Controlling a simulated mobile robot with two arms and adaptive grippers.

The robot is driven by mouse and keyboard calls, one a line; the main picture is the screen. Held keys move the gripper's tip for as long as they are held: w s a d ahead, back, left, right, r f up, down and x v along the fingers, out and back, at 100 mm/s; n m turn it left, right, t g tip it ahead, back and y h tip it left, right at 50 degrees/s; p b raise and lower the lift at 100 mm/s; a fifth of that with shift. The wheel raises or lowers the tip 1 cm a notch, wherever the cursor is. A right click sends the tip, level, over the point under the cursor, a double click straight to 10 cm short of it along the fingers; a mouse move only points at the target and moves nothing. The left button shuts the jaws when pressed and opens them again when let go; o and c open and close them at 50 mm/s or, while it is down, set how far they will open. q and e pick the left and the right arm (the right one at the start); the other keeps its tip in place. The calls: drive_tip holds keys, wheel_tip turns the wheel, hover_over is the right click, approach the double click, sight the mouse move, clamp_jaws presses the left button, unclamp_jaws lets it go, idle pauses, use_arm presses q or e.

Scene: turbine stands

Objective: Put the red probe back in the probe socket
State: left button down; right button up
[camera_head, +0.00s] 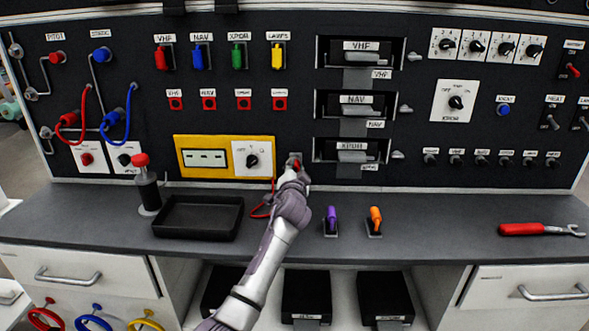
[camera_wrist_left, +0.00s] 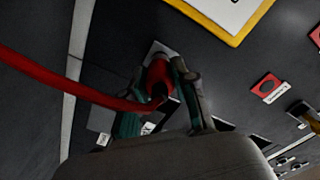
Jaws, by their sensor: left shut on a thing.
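My left arm reaches up over the bench. My left gripper (camera_head: 294,172) is at the panel, just right of the yellow-framed meter. It is shut on the red probe (camera_wrist_left: 159,75), which shows between the fingers in the left wrist view. A red cable (camera_wrist_left: 62,82) runs from the probe toward the left in that view. The probe's far end is at a small grey plate, the probe socket (camera_wrist_left: 158,48). The gripper largely hides the socket in the head view, and I cannot tell how deep the probe sits. My right gripper is not in view.
The yellow-framed meter (camera_head: 222,138) is left of the gripper. A black tray (camera_head: 199,217) and a red-topped cylinder (camera_head: 148,190) stand on the bench at left. Purple (camera_head: 331,215) and orange (camera_head: 375,217) handled tools stand right of my arm. A red wrench (camera_head: 523,229) lies far right.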

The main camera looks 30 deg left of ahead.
use_arm(q)
drive_tip(key=shift+a+r, duration=0.25)
drive_tip(key=shift+r, duration=0.4)
drive_tip(key=c, duration=1.1)
unclamp_jaws()
drive_tip(key=shift+w+f, duration=0.15)
drive_tip(key=shift+w, duration=0.1)
drive_tip(key=shift+o, duration=1.4)
drive_tip(key=shift+w+a+f, duration=0.1)
drive_tip(key=shift+w+f, duration=0.15)
drive_tip(key=shift+f, duration=0.15)
drive_tip(key=shift+o, duration=0.3)
drive_tip(key=shift+s, duration=0.15)
drive_tip(key=shift+o, duration=0.4)
drive_tip(key=shift+f, duration=0.1)
